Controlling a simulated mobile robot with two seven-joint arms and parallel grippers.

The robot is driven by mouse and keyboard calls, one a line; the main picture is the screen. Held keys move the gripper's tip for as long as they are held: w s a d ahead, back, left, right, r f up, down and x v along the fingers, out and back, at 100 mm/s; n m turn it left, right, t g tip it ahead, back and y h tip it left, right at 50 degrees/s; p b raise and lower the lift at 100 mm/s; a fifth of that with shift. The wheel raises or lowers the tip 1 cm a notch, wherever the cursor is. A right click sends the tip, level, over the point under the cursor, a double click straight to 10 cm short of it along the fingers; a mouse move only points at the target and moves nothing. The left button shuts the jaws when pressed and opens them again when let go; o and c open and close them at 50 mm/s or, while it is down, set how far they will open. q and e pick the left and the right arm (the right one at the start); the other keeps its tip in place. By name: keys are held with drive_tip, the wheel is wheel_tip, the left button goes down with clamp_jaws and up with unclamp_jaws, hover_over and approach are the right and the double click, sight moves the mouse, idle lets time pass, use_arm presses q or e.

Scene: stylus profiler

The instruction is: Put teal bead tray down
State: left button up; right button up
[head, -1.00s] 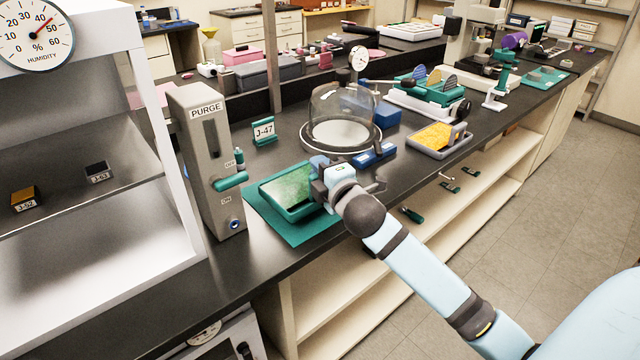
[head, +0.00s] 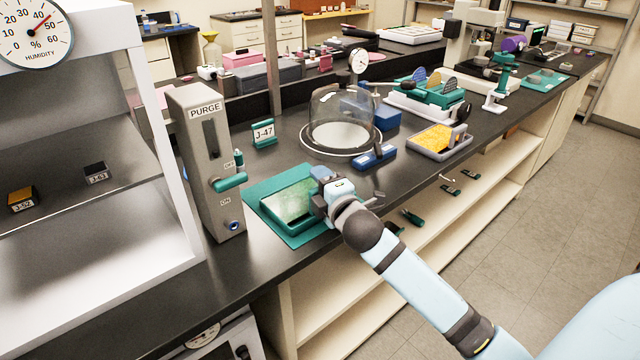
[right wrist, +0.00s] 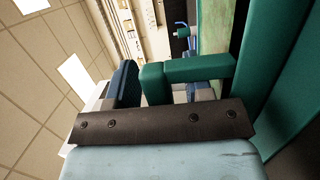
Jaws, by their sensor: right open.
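The teal bead tray (head: 300,226), with a pale green inside, sits on the teal mat (head: 312,240) on the black bench and looks level. My right gripper (head: 322,192) is at the tray's right side, its jaws open around or close beside the tray's edge; the head view hides the exact contact. In the right wrist view, the tray's teal wall (right wrist: 290,85) fills the right side, with a teal handle-like bar (right wrist: 200,68) beside one dark ribbed fingertip (right wrist: 126,85). My left gripper is not in view.
A grey PURGE post (head: 208,160) with a teal lever stands left of the mat. Behind are a J-47 sign (head: 263,133) and a glass bell jar (head: 340,115). A blue block (head: 375,156) and a yellow-filled tray (head: 440,140) lie to the right. The bench's front edge is close.

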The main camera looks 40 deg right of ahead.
drive_tip(key=s+a, duration=0.1)
drive_tip(key=s, duration=1.1)
drive_tip(key=s+a+f+m+g+y, duration=0.2)
drive_tip(key=s+a+f+m, duration=0.3)
drive_tip(key=f, duration=0.4)
drive_tip(key=s+a+f+m+g+y, duration=0.2)
drive_tip(key=s+a+f+m+g, duration=0.15)
drive_tip(key=a+f, duration=0.4)
drive_tip(key=s+a+f+m+g+y, duration=0.2)
drive_tip(key=s+a+f+m, duration=0.25)
drive_tip(key=f, duration=0.45)
use_arm(q)
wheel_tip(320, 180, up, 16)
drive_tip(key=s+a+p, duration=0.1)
drive_tip(key=p, duration=2)
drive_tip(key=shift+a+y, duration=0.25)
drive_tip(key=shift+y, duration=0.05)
use_arm(e)
wheel_tip(320, 180, up, 16)
drive_tip(key=d, duration=0.1)
drive_tip(key=shift+s+f+m+h, duration=0.2)
drive_tip(key=shift+s+m+h, duration=0.1)
drive_tip(key=shift+h, duration=0.1)
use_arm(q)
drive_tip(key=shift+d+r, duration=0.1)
use_arm(e)
drive_tip(key=shift+r+t, duration=0.3)
drive_tip(key=shift+t, duration=0.05)
